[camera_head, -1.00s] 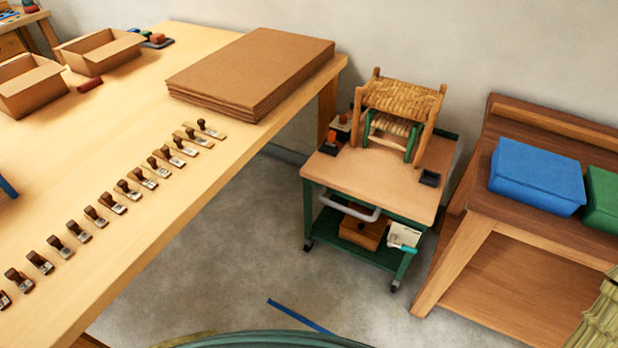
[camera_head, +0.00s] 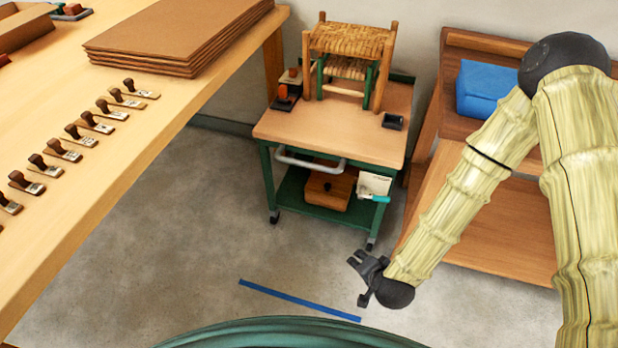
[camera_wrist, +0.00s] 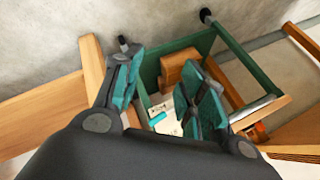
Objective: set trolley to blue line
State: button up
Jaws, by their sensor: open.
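The trolley (camera_head: 345,137) is a green-framed cart with a wooden top and casters, standing against the back wall between the workbench and a wooden bench. Its grey handle (camera_head: 309,160) faces me. The blue line (camera_head: 300,300) is a strip on the floor, in front of the trolley and apart from it. My gripper (camera_head: 362,280) is above the floor near the right end of the line, in front of the trolley. In the wrist view its fingers (camera_wrist: 162,95) are spread and empty, with the trolley's lower shelf and the handle (camera_wrist: 258,110) beyond them.
A woven stool (camera_head: 350,55), a stamp (camera_head: 285,97) and a dark tray (camera_head: 393,121) are on the trolley top. A wooden box (camera_head: 330,187) is on its lower shelf. The workbench (camera_head: 215,75) is left, the wooden bench (camera_head: 500,210) right. Floor between trolley and line is clear.

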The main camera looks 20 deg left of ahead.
jog(key=w+a+r+m+t+y+b, duration=0.15)
jog(key=w+a+m+t+b, duration=0.25)
jog(key=w+a+b, duration=0.5)
jog(key=m+t+b, duration=0.4)
jog(key=m+b, duration=0.1)
send_near(310, 165)
jog(key=f, duration=0.1)
jog(key=shift+y, duration=0.35)
jog(key=b+x, duration=0.1)
jog(key=x, duration=0.4)
jog(key=b+x, duration=0.2)
jog(key=x, duration=0.4)
jog(key=shift+d, duration=0.25)
jog(key=shift+c, duration=0.2)
grip_shut()
